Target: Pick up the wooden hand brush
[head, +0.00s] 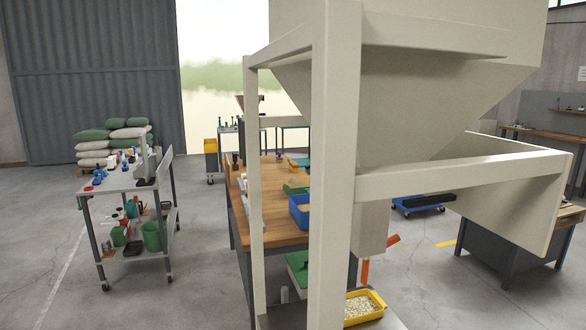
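I cannot make out the wooden hand brush in the head view. Small items lie on the wooden workbench (268,174) and on the grey cart (122,181), but they are too small or too covered to tell as a brush. The large beige hopper frame (334,150) hides much of the workbench. Neither of my grippers is in view.
The hopper stand fills the centre and right, close by. A blue bin (299,212) is on the workbench. A yellow tray of pellets (362,307) stands low under the hopper. Stacked sacks (115,138) are at back left. Floor between cart and workbench is clear.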

